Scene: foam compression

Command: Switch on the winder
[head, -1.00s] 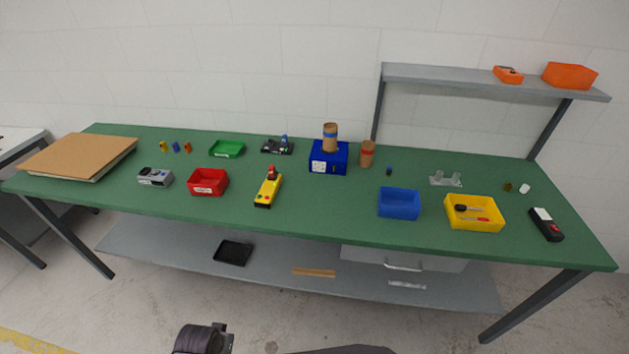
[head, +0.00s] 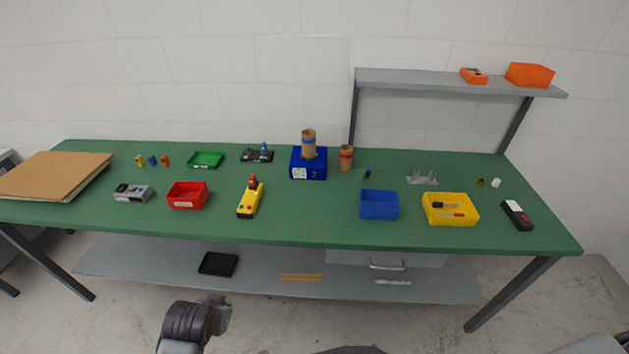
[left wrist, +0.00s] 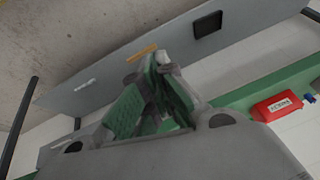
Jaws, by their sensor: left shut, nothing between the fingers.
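The winder appears to be the blue box (head: 308,167) with a brown cardboard roll (head: 308,143) upright on it, at the back middle of the green bench in the head view. White marks show on its front left; I cannot make out a switch. My left gripper (left wrist: 158,72) is shut and empty in the left wrist view, with the lower shelf and bench edge behind it. In the head view my left arm is low in front of the bench, well away from the winder. My right gripper is not in view.
A second cardboard roll (head: 346,158) stands right of the winder. A yellow handheld control (head: 250,199), red bin (head: 187,195), blue bin (head: 379,205) and yellow bin (head: 449,208) lie nearer the front. The green bench top (head: 310,215) is clear in front of the winder.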

